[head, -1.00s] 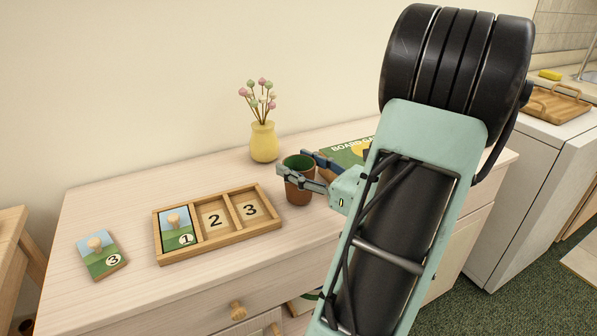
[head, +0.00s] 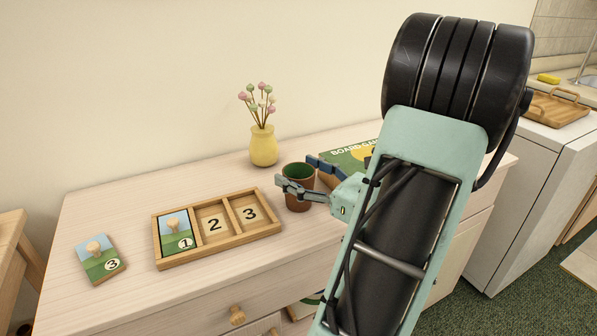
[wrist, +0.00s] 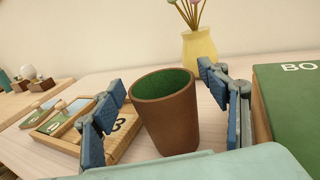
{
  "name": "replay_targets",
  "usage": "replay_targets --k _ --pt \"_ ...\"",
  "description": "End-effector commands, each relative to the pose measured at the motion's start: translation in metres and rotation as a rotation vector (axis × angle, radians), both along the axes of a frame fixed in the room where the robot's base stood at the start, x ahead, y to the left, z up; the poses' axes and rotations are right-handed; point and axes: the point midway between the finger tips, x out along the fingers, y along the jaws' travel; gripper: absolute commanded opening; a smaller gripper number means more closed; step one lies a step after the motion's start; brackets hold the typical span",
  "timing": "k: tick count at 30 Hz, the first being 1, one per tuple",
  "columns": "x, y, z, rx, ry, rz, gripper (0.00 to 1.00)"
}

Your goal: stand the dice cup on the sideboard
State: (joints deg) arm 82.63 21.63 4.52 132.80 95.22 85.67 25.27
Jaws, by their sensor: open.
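The dice cup (head: 298,190) is brown with a green lining and stands upright, mouth up, on the pale wooden sideboard (head: 120,204). In the wrist view the cup (wrist: 168,118) sits between the two blue-padded fingers of my gripper (wrist: 165,118). In the head view my gripper (head: 298,177) reaches in from the right with its fingers on either side of the cup. The fingers are open, and in the wrist view gaps show between the pads and the cup. Part of the cup is hidden by a finger in the head view.
A wooden tray (head: 214,257) with numbered slots lies left of the cup, holding a picture tile (head: 174,233). A loose tile (head: 101,259) lies farther left. A yellow vase (head: 264,146) with flowers stands behind the cup. A board game box (head: 345,156) is close on the right.

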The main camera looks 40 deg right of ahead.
Motion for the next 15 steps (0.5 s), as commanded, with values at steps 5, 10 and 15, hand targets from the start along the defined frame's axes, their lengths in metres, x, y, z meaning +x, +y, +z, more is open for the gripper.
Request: replay_targets --k 5,10,15 --pt "-0.034 -0.005 0.001 0.001 0.001 -0.007 0.68" --pt "-0.072 -0.008 0.001 0.003 0.001 -0.007 0.68" --pt "-0.100 -0.010 0.001 0.002 0.000 -0.005 0.68"
